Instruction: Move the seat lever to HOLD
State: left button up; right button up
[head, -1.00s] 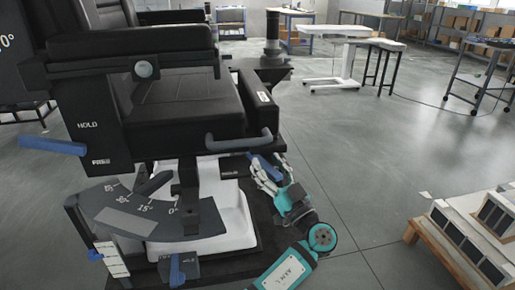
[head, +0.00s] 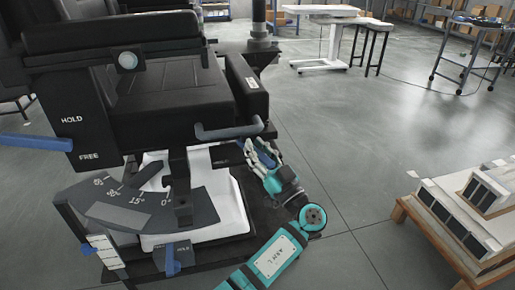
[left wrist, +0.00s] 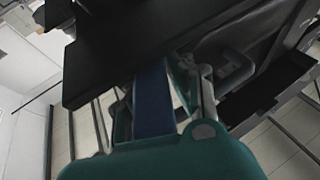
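The black seat (head: 150,95) stands at the left in the head view. My left gripper (head: 262,152) is at its right side, just below a grey-blue handle. In the left wrist view a blue lever (left wrist: 152,100) lies between the two fingers of my left gripper (left wrist: 158,105). Whether both fingers press on it is unclear. Another blue lever (head: 35,141) sticks out left beside a panel marked HOLD above FREE. A third small blue lever (head: 171,260) sits low on the base by a HOLD label. My right gripper is not in view.
A grey angle scale (head: 140,210) lies below the seat, over the white base cover (head: 225,195). A wooden pallet with boxes (head: 455,225) stands at the right. A white table (head: 320,45) and a cart (head: 465,50) are behind. The floor between is clear.

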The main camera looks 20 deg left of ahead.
pick_arm(q)
jog(key=shift+d, duration=0.1)
grip_shut()
jog(key=shift+r, duration=0.1)
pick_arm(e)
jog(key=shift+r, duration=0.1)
